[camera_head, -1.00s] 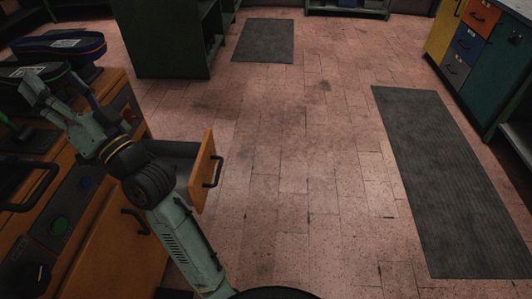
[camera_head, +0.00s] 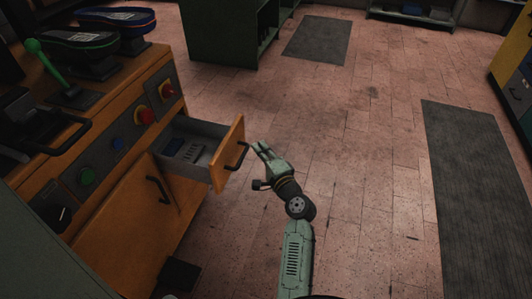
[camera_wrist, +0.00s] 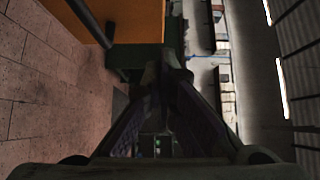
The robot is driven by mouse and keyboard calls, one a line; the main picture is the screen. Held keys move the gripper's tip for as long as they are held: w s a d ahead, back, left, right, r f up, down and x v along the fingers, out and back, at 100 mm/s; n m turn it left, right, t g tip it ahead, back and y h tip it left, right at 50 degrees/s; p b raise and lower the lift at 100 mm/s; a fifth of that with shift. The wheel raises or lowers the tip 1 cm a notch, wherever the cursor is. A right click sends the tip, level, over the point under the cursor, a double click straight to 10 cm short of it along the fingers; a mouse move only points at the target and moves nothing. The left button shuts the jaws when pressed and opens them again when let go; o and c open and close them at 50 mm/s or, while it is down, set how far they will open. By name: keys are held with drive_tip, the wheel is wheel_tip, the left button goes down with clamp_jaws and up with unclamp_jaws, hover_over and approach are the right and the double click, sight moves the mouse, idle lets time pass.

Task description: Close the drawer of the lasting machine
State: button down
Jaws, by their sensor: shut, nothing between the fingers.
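The lasting machine (camera_head: 110,215) is an orange cabinet at the left of the head view. Its drawer (camera_head: 228,155) is pulled out to the right, with an orange front, a dark handle (camera_head: 238,158) and a grey inside holding small dark items. My gripper (camera_head: 260,146) is shut and empty, just right of the drawer front and apart from it. In the wrist view my fingers (camera_wrist: 165,62) meet at their tips. An orange panel (camera_wrist: 137,20), likely the drawer front, with a dark bar beside it shows at the top there.
A closed cabinet door with its own handle (camera_head: 157,189) lies below the drawer. Red and green buttons, a green lever (camera_head: 45,60) and shoe forms (camera_head: 115,17) are on the machine. A dark mat (camera_head: 475,180) lies at right. The tiled floor between is clear.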

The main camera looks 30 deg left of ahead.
sight(236, 128)
drive_tip(key=shift+w+a+p, duration=0.25)
drive_tip(key=shift+a+p, duration=0.1)
drive_tip(key=shift+a, duration=0.95)
drive_tip(key=shift+w+a+p, duration=0.3)
drive_tip(key=shift+a, duration=1.05)
drive_tip(key=shift+w+a+p, duration=0.25)
drive_tip(key=shift+a+p, duration=0.1)
drive_tip(key=shift+a, duration=0.95)
drive_tip(key=shift+a, duration=0.1)
